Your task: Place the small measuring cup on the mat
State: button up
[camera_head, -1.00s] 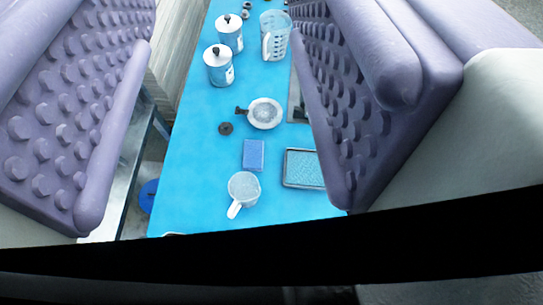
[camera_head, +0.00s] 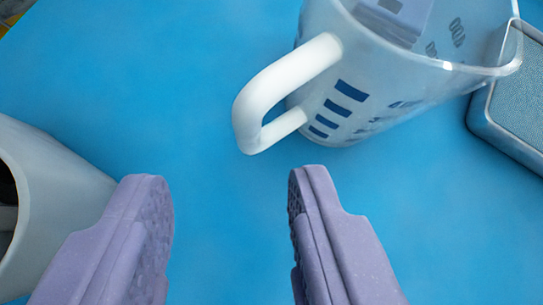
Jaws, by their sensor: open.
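The small measuring cup (camera_head: 385,95) is a clear, slightly frosted cup with dark blue printed marks and a white handle. It stands on the blue surface at the upper right, its top cut off by the frame. Its handle (camera_head: 290,75) points left and down, toward me. My gripper (camera_head: 230,178) has two purple fingers, open and empty, with the handle just beyond the fingertips and touching neither. A grey-rimmed pad with a textured top (camera_head: 525,95) lies at the right edge, partly cut off. I cannot tell whether it is the mat.
A grey, round, hollow object (camera_head: 60,175) lies at the left edge, close to my left finger. A blue-grey block (camera_head: 400,15) shows through the cup's clear wall and opening. The blue surface (camera_head: 200,80) is clear left of the handle and between the fingers.

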aim_at(249, 134)
jog(key=b+x, duration=0.1)
jog(key=x, duration=0.2)
jog(key=b+x, duration=0.1)
jog(key=x, duration=0.3)
jog(key=shift+w+d+r, duration=0.25)
jog(key=shift+w+r, duration=0.05)
jog(key=shift+w, duration=0.05)
jog(key=shift+r, duration=0.1)
grip_shut()
